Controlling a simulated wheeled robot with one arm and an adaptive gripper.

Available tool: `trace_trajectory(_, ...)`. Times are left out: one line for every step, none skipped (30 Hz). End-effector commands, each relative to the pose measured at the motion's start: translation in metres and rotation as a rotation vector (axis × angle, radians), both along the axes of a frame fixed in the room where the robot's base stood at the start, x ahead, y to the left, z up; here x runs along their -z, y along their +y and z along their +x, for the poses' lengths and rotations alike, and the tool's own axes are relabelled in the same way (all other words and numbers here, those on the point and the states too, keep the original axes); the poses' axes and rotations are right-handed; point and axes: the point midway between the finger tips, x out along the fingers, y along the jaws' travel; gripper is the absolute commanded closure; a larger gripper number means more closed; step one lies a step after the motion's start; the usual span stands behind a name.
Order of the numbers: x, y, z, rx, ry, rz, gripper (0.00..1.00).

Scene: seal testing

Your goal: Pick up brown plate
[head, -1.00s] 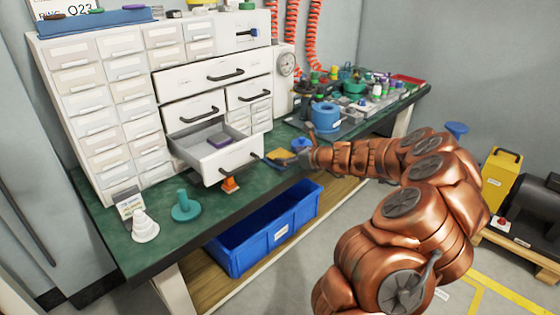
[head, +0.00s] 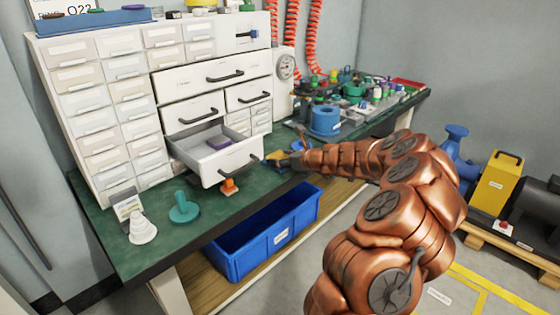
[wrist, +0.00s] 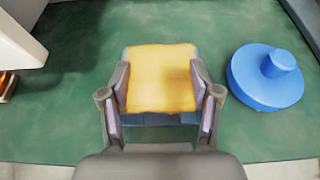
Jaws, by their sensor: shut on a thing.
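The brown plate, a flat yellow-brown square (wrist: 160,78), sits between the two fingers of my gripper (wrist: 160,86) in the wrist view. The fingers press on its left and right sides, so my gripper is shut on it. A blue-grey strip shows below the plate's near edge; I cannot tell what it is. In the head view the plate (head: 276,156) is small at the tip of my gripper (head: 282,160), just right of the open drawer's front. Whether it is clear of the bench top is hard to tell.
The open drawer (head: 230,164) juts out left of my gripper, with a small orange object (head: 229,187) under it. A blue round knobbed piece (wrist: 265,78) stands close to the right. A blue bin (head: 265,233) sits below.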

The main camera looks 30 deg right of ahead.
Motion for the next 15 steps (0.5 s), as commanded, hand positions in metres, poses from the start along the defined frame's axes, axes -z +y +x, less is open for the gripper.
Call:
trace_trajectory(0.0,0.0001,0.0,0.0,0.0,0.0,0.53)
trace_trajectory(0.0,0.0001,0.0,0.0,0.0,0.0,0.56)
trace_trajectory(0.0,0.0001,0.0,0.0,0.0,0.0,0.6)
trace_trajectory(0.0,0.0001,0.0,0.0,0.0,0.0,0.64)
trace_trajectory(0.0,0.0001,0.0,0.0,0.0,0.0,0.67)
trace_trajectory(0.0,0.0001,0.0,0.0,0.0,0.0,0.71)
trace_trajectory(0.0,0.0001,0.0,0.0,0.0,0.0,0.74)
trace_trajectory(0.0,0.0001,0.0,0.0,0.0,0.0,0.77)
trace_trajectory(0.0,0.0001,0.0,0.0,0.0,0.0,0.81)
trace_trajectory(0.0,0.0001,0.0,0.0,0.0,0.0,0.84)
trace_trajectory(0.0,0.0001,0.0,0.0,0.0,0.0,0.88)
trace_trajectory(-0.0001,0.0001,0.0,0.0,0.0,0.0,0.92)
trace_trajectory(-0.0001,0.0002,0.0,0.0,0.0,0.0,0.95)
trace_trajectory(-0.0001,0.0002,0.0,0.0,0.0,0.0,0.98)
trace_trajectory(-0.0006,0.0001,0.0001,0.0,-0.001,0.0,0.98)
